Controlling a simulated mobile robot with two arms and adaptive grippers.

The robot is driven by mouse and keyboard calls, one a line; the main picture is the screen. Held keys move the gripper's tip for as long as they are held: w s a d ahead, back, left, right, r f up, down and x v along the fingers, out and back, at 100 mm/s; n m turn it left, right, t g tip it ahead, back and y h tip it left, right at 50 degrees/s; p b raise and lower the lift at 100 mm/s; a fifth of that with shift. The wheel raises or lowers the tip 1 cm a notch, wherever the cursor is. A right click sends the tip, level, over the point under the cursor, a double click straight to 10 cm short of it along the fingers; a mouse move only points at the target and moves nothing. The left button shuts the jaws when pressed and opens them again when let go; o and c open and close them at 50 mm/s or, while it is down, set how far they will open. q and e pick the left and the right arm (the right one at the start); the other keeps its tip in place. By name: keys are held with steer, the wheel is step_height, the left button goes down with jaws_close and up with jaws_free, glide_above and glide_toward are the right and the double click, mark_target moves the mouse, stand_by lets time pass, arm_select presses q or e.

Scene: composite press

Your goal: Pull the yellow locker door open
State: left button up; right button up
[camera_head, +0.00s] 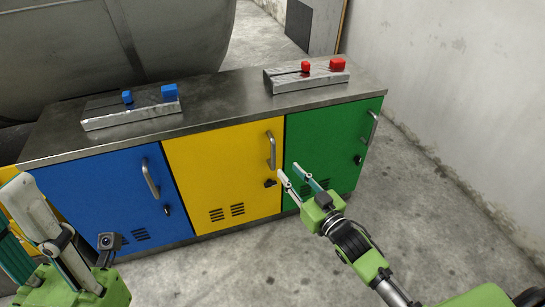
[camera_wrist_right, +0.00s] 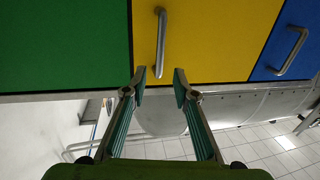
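The yellow locker door (camera_head: 222,170) is shut, between the blue and green doors. Its upright metal bar handle (camera_head: 271,150) is near its right edge, with a dark latch below. My right gripper (camera_head: 291,172) is open and empty, just to the right of and below the handle in the head view. In the right wrist view, the handle (camera_wrist_right: 160,40) of the yellow door (camera_wrist_right: 205,35) points down between the spread fingertips (camera_wrist_right: 160,76); I cannot tell whether they touch it. My left gripper (camera_head: 22,215) is at the lower left, its fingers apart and partly cut off.
The blue door (camera_head: 100,195) and green door (camera_head: 325,145) are shut. On the metal worktop (camera_head: 225,95) stand panels with blue knobs (camera_head: 169,92) and red knobs (camera_head: 337,64). A wall (camera_head: 460,90) is at right. Floor (camera_head: 250,265) in front is clear.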

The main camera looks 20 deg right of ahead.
mark_target(274, 155)
steer(key=b+x, duration=0.3)
steer(key=x, duration=0.7)
steer(key=shift+w+a+f, duration=0.1)
steer(key=shift+w, duration=0.05)
jaws_close()
